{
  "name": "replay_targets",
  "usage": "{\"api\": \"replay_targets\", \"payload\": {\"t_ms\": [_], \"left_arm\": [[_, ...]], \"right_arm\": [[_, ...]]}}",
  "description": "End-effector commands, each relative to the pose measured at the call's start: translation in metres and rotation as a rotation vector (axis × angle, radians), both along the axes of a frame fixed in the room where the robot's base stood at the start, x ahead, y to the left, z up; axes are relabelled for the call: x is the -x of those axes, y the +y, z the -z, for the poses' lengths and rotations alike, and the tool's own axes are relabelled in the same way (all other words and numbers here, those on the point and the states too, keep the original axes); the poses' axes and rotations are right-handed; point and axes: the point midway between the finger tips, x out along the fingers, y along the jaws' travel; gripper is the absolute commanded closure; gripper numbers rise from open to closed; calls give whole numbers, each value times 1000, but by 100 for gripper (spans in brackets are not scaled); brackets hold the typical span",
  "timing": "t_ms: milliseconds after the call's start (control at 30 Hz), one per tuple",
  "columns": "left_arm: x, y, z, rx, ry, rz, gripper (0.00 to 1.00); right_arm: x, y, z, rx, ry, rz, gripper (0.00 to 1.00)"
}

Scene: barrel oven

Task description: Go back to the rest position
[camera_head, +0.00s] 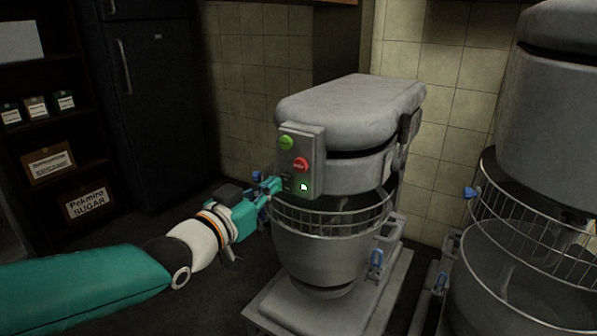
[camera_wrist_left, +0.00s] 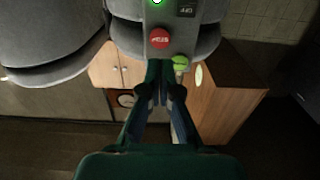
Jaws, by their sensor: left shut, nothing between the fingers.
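My left gripper (camera_head: 268,187) reaches in from the left in the head view, close to the left side of a grey mixer (camera_head: 350,105), near its control box and bowl guard. In the left wrist view my left gripper (camera_wrist_left: 160,72) shows with its fingers together and nothing between them. The control box has a green button (camera_head: 286,143), a red button (camera_head: 300,164) and a small lit green light (camera_head: 303,187). The red button (camera_wrist_left: 159,39) and the green button (camera_wrist_left: 180,63) also show just beyond the fingertips in the wrist view. My right gripper does not show.
A second mixer (camera_head: 548,95) with a wire guard stands at the right. A dark fridge (camera_head: 150,95) and a shelf with boxes, one labelled sugar (camera_head: 86,202), stand at the left. Dark floor (camera_head: 150,225) lies open between the shelf and the mixer.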

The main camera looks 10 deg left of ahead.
Motion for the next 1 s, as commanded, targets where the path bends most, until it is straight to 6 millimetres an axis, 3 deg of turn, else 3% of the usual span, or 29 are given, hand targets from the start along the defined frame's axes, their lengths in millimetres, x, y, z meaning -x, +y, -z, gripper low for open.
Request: {"api": "replay_targets", "payload": {"t_ms": [367,467,533,667,767,867,1000], "left_arm": [[1,4,1,0,3,-6,100],[-6,7,18,-3,35,-13,100],[-13,7,42,-7,80,-14,100],[-25,3,115,-8,221,-9,100],[-23,0,189,8,372,-11,100],[-9,-5,265,30,539,-18,100],[32,-12,365,64,782,-33,100]], "right_arm": [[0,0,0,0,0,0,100],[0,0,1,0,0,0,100],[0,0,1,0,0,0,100],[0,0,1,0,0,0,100],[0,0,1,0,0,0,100],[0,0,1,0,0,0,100],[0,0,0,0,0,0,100]]}}
